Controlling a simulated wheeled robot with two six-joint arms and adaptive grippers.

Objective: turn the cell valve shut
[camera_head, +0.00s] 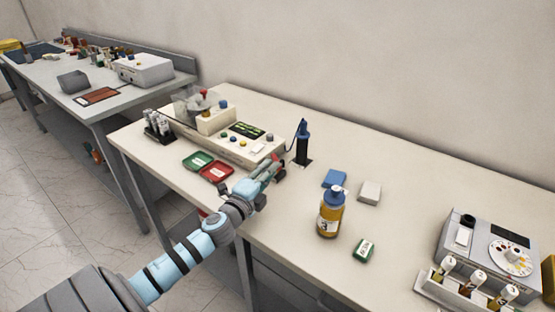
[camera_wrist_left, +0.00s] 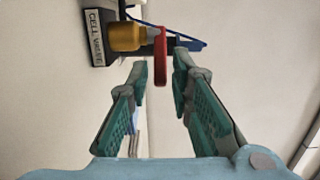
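The cell valve shows at the top of the left wrist view, with a brass-coloured body (camera_wrist_left: 125,37), a red handle (camera_wrist_left: 160,56) and a "CELL VALVE" label (camera_wrist_left: 96,32) on a dark block. The handle appears as a narrow upright bar. My left gripper (camera_wrist_left: 160,72) is open, its two fingers on either side of the handle's line. The handle's lower end lies around the level of the fingertips, and I see no contact. My right gripper is out of view.
A dark blue-topped stand (camera_head: 303,145) is close behind my gripper. A yellow bottle (camera_head: 330,215) stands to the right.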

